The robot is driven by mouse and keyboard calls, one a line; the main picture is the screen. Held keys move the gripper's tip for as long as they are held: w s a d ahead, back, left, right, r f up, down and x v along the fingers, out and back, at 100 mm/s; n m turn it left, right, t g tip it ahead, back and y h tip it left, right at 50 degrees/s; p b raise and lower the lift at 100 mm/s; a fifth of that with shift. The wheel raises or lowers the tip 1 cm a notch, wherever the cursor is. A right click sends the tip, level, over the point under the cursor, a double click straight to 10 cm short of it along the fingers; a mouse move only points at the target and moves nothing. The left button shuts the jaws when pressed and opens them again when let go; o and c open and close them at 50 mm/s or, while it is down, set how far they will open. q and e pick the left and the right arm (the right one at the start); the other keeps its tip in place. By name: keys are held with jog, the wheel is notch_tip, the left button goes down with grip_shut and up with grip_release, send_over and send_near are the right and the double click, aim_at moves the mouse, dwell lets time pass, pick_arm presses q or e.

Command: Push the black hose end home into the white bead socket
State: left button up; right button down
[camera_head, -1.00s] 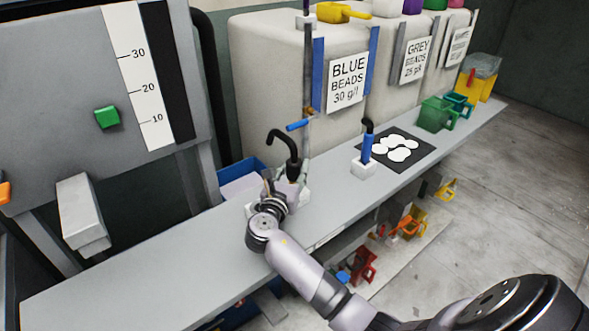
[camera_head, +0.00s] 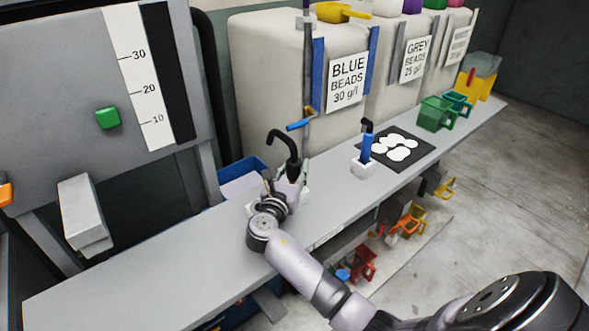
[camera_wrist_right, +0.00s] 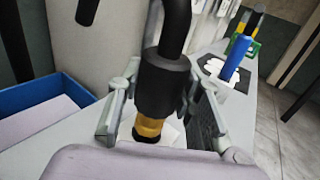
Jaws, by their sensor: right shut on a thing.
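The black hose (camera_head: 283,138) bends over in a hook above the bench in the head view. In the right wrist view its thick black end (camera_wrist_right: 163,85) carries a brass band (camera_wrist_right: 149,126) with a dark tip below. My right gripper (camera_head: 288,186) is shut on this hose end, with a finger on each side in the wrist view. A white block (camera_head: 305,194), which looks like the socket, shows partly beside and behind the gripper; a white patch (camera_wrist_right: 172,133) also shows behind the brass band. I cannot tell how far the tip is inside it. My left gripper is not in view.
A white block (camera_head: 362,171) with a blue, black-topped piece (camera_head: 367,149) stands to the right on the bench. Beyond it is a black mat (camera_head: 421,150) with white discs. A blue bin (camera_head: 253,165) is behind the gripper. The bench's front left is clear.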

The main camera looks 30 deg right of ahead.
aim_at(294, 181)
jog(key=shift+r+p, duration=0.1)
jog(key=shift+p, duration=0.6)
dwell(0.6)
jog(key=shift+f+b, duration=1.2)
jog(key=shift+f, duration=0.9)
jog(key=c, duration=1.1)
grip_release()
jog(key=shift+o, duration=0.2)
jog(key=v, duration=1.2)
jog(key=shift+s, duration=0.1)
